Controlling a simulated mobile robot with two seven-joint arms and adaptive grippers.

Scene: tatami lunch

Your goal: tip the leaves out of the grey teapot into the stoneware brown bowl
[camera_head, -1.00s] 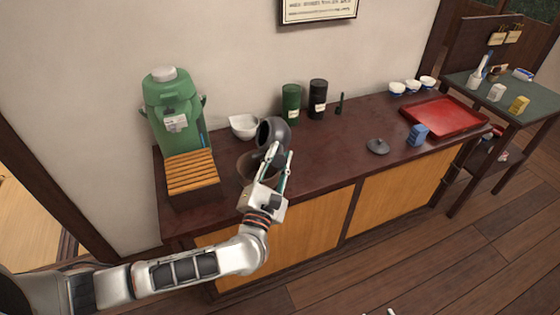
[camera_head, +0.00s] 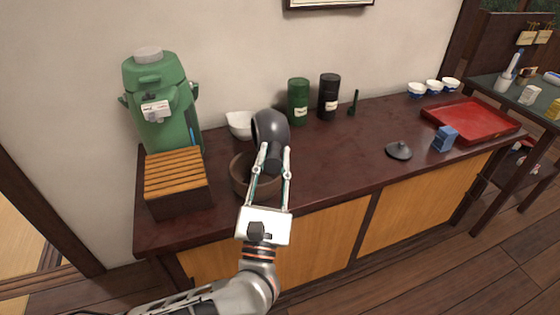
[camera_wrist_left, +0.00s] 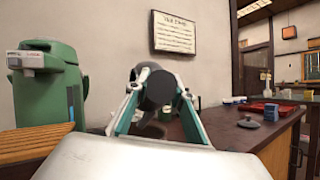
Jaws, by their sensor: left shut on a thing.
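The dark grey teapot (camera_head: 270,129) is in my left gripper (camera_head: 271,163), which is shut on it, apparently by its handle. It is held up over the right part of the brown bowl (camera_head: 242,174), seemingly tilted on its side with its round body away from the gripper. The teapot's end also shows between the fingers in the left wrist view (camera_wrist_left: 157,88). The bowl stands on the dark counter and is partly hidden by the teapot and fingers. Its inside and any leaves cannot be made out. The grey lid (camera_head: 399,151) lies apart on the counter. My right gripper is not in view.
A slatted wooden box (camera_head: 177,184) and a green dispenser (camera_head: 160,100) stand left of the bowl. A white bowl (camera_head: 239,124), green canister (camera_head: 298,102) and black canister (camera_head: 329,97) stand behind. A blue block (camera_head: 445,139) and red tray (camera_head: 470,121) are right. Mid-counter is clear.

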